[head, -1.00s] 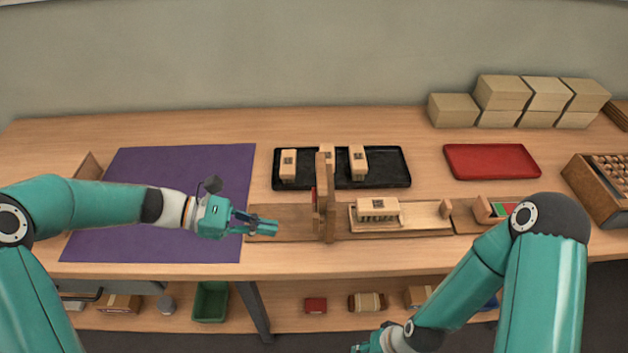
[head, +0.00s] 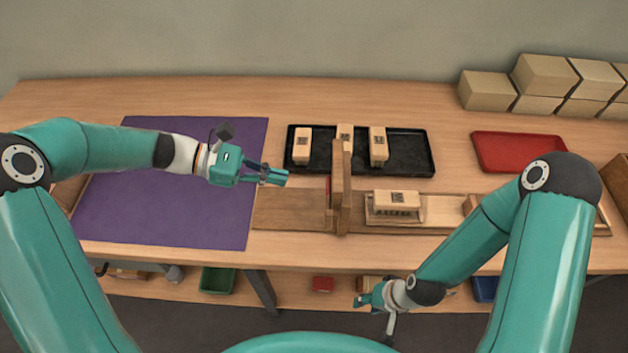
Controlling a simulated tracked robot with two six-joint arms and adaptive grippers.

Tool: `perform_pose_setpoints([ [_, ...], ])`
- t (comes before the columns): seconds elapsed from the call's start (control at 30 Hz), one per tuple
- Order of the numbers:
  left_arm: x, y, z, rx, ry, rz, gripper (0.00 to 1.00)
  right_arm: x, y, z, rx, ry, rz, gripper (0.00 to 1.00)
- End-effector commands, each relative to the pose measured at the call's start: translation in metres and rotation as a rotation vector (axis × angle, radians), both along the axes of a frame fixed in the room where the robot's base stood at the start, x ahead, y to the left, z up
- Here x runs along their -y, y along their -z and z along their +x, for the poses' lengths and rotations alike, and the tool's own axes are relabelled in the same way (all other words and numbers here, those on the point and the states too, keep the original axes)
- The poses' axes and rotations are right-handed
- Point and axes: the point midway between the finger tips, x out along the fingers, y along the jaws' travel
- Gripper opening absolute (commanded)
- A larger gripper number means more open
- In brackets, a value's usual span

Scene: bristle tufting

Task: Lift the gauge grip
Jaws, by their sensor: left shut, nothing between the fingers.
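An upright wooden gauge (head: 342,190) with a thin red strip on its left side stands on a long wooden base (head: 285,208); I cannot tell which part of it is the grip. A wooden brush block (head: 397,200) with bristle tufts beneath it sits on the base just right of the gauge. My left gripper (head: 277,176) is shut and empty, left of the gauge and apart from it, above the base's left end. My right gripper (head: 364,300) is low in front of the table edge, clear of the gauge; its fingers are too small to read.
A black tray (head: 411,168) with three wooden blocks lies behind the gauge. A purple mat (head: 170,215) covers the left. A red tray (head: 515,151) and stacked boxes (head: 487,90) are at the back right. A green bin (head: 217,280) is on the lower shelf.

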Motion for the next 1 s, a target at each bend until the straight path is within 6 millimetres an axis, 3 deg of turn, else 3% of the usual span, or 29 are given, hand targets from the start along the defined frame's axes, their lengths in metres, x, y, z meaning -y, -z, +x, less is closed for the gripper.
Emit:
perform_pose_setpoints([
  [0.17, 0.014, 0.004, 0.000, -0.003, 0.006, 0.000, 0.00, 0.000, -0.004, 0.000, 0.000, 0.000, 0.000, 0.40],
  [0.6, 0.082, 0.026, 0.000, -0.003, 0.008, -0.001, 0.00, 0.000, -0.018, 0.000, 0.001, 0.000, 0.000, 0.40],
  [0.8, 0.095, 0.032, 0.000, -0.001, 0.006, 0.000, 0.00, 0.000, -0.020, 0.000, 0.001, 0.000, 0.000, 0.40],
  [1.0, 0.096, 0.033, 0.000, -0.001, 0.005, 0.000, 0.00, 0.000, -0.020, 0.000, 0.000, 0.000, 0.000, 0.40],
])
